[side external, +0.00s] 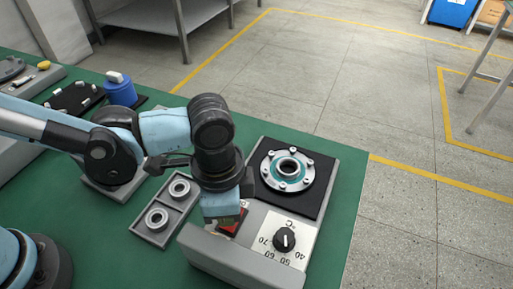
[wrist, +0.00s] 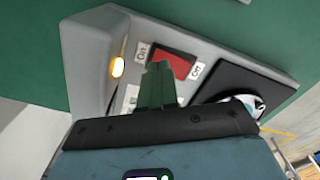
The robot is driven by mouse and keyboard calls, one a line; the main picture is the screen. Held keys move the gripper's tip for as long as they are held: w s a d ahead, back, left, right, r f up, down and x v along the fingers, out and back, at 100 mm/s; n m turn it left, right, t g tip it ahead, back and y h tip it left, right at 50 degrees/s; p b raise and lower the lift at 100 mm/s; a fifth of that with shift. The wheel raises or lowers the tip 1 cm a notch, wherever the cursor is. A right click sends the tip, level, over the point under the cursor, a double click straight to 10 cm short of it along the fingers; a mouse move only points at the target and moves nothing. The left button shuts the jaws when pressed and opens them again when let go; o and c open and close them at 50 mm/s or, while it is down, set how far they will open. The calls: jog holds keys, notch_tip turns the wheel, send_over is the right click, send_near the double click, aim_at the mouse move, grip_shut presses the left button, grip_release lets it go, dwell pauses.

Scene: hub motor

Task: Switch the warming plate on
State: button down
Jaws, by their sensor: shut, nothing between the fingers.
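The warming plate (side external: 205,250) is a grey housing near the table's right front edge, with a black plate (side external: 323,170) at its far end. A dial (side external: 284,239) with temperature marks sits on its panel. The red switch (wrist: 174,63) lies between small white labels in the wrist view; it is partly hidden behind my gripper in the side view (side external: 240,215). An orange lamp (wrist: 118,67) glows on the housing. My gripper (wrist: 158,68) is shut and empty, its green fingertips at the near edge of the red switch. I cannot tell if they touch it.
A round metal flange (side external: 287,170) with bolts sits on the black plate. A grey tray (side external: 150,236) with two rings (side external: 157,219) lies left of the housing. A blue cylinder (side external: 120,90) stands farther back. The green table is bare along its right edge.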

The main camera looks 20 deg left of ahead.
jog(key=shift+r, duration=2.95)
jog(key=w+a+r+n+t, duration=0.1)
jog(key=a+n, duration=0.3)
jog(key=a, duration=0.5)
jog(key=w+a+n+t, duration=0.2)
jog(key=a+n+t, duration=0.1)
jog(key=a, duration=0.6)
jog(key=w+a+r+n+t, duration=0.1)
jog(key=a+n+t, duration=0.2)
jog(key=a, duration=0.6)
jog(key=shift+w+a+r+n, duration=0.1)
jog(key=shift+a+r+n, duration=0.1)
jog(key=shift+n, duration=0.3)
jog(key=shift+w+a+r+n, duration=0.1)
jog(key=shift+r+n, duration=0.05)
jog(key=shift+n, duration=0.35)
